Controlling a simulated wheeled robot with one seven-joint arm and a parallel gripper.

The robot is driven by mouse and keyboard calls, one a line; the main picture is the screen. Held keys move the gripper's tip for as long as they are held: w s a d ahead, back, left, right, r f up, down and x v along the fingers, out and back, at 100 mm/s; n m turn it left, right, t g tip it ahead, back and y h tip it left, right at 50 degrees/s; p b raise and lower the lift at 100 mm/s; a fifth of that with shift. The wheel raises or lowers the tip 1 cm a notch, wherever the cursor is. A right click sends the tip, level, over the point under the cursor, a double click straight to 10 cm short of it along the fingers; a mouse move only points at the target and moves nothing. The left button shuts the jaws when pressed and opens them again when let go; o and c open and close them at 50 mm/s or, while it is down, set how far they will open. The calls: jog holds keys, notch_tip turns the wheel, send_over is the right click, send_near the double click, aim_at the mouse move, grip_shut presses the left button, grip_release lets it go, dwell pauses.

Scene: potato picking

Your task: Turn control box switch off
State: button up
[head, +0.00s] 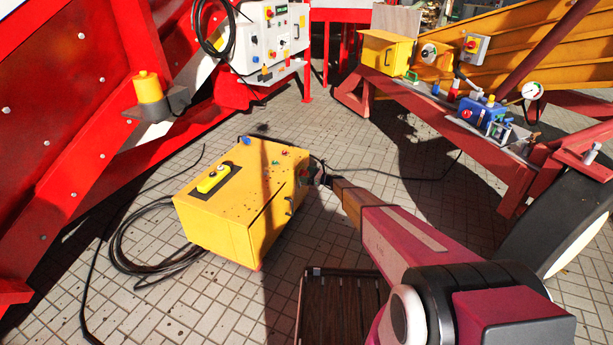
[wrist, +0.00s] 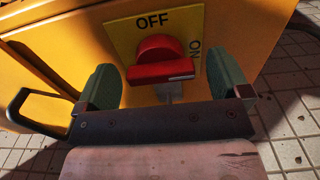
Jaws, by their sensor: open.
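The yellow control box (head: 222,232) stands on the paved floor in the middle of the head view. In the wrist view, its red rotary switch (wrist: 160,60) sits on a yellow plate (wrist: 118,38) marked OFF at the top and ON at the right. The switch's handle lies roughly horizontal, with a white mark on its right end, toward ON. My gripper (wrist: 166,78) is open, with one green-padded finger on each side of the switch. I cannot tell whether either finger touches it. In the head view my gripper (head: 322,178) is at the box's right side, where the switch is hard to make out.
A dark handle (wrist: 38,105) sticks out of the box at left in the wrist view. A black cable (head: 125,255) coils left of the box. A wooden slatted item (head: 338,308) lies in front. A white control panel (head: 270,40) and red machinery (head: 60,130) stand behind and left.

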jog(key=shift+a, duration=0.2)
jog(key=c, duration=0.9)
jog(key=shift+c, duration=0.2)
